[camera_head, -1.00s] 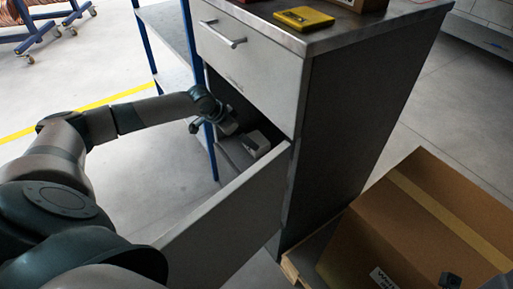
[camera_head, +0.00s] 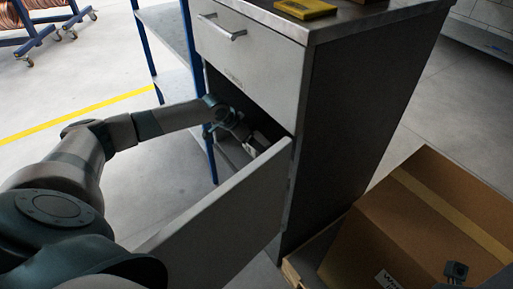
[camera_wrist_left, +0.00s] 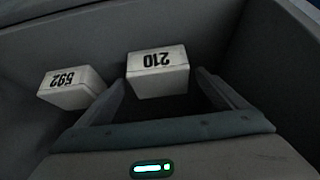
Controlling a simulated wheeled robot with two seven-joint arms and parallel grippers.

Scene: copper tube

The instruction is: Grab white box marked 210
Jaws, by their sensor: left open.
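The white box marked 210 (camera_wrist_left: 157,72) stands in the open lower drawer (camera_head: 225,215), its number upside down in the left wrist view. My left gripper (camera_wrist_left: 160,85) reaches down into the drawer. Its fingers are open, with one tip on either side of the 210 box; I cannot tell whether they touch it. In the head view my left gripper (camera_head: 246,138) is partly hidden by the drawer front. A dark piece (camera_head: 457,271) over the cardboard box looks like the end of my right arm; its fingers cannot be made out.
The grey cabinet (camera_head: 345,125) has a closed upper drawer and a yellow item (camera_head: 305,9) on top. A cardboard box (camera_head: 425,220) stands at right.

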